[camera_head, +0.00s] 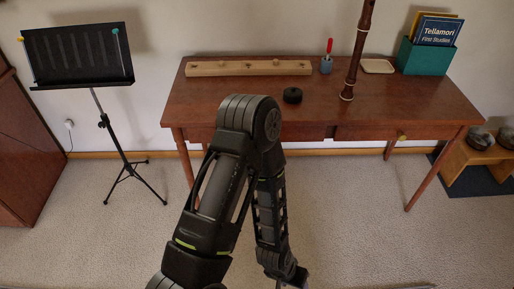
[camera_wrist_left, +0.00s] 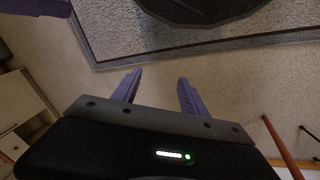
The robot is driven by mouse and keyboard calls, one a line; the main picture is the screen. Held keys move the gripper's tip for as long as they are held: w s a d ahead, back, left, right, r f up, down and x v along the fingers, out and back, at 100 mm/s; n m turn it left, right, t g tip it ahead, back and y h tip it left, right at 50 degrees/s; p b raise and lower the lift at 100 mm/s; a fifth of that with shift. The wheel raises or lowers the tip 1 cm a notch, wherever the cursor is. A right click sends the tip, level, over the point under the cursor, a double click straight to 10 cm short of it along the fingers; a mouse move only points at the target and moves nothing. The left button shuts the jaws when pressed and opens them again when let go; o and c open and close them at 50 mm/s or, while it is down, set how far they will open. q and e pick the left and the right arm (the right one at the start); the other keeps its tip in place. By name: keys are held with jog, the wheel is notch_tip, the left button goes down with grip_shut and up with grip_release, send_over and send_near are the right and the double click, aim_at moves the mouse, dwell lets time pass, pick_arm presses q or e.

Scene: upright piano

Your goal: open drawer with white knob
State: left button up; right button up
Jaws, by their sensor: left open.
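A red-brown table (camera_head: 225,107) stands against the wall with a drawer front (camera_head: 365,132) under its top at the right. That drawer looks closed and bears a small yellowish knob (camera_head: 402,137). My arm hides part of the table's front edge, and I see no clearly white knob in the head view. In the left wrist view my left gripper (camera_wrist_left: 158,88) has its two purple fingers apart, with nothing between them, above pale carpet. It is low in front of the table, away from the knob.
A music stand (camera_head: 80,55) is at the left. A wooden strip (camera_head: 248,68), black puck (camera_head: 292,95), woodwind (camera_head: 358,50) and green book box (camera_head: 425,57) are on the table. A small bench (camera_head: 465,160) stands right. The carpet (camera_head: 350,190) before the table is clear.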

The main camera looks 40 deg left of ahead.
pick_arm(q)
jog(key=w+a+f+n+t+y+b, duration=0.1)
jog(key=w+a+f+t+y+b, duration=0.2)
jog(key=w+a+b, duration=0.5)
jog(key=w+a+f+n+t+y+b, duration=0.1)
jog(key=w+a+f+t+y+b, duration=0.2)
jog(key=w+a+b, duration=0.55)
jog(key=w+a+r+n+t+y+b, duration=0.1)
jog(key=w+a+r+t+y+b, duration=0.2)
jog(key=a+r, duration=0.5)
jog(key=w+a+r+n+t+y+b, duration=0.2)
jog(key=w+a+r+t+y+b, duration=0.1)
jog(key=w+a+r+b, duration=0.3)
notch_tip(320, 180, up, 3)
jog(key=shift+w+a+r+y, duration=0.1)
jog(key=shift+w+a+y, duration=0.4)
jog(key=shift+a+y, duration=0.4)
pick_arm(e)
notch_tip(320, 180, down, 28)
jog(key=w+d, duration=0.1)
jog(key=shift+w+d, duration=0.3)
pick_arm(q)
jog(key=shift+w+a, duration=0.1)
jog(key=shift+a, duration=0.05)
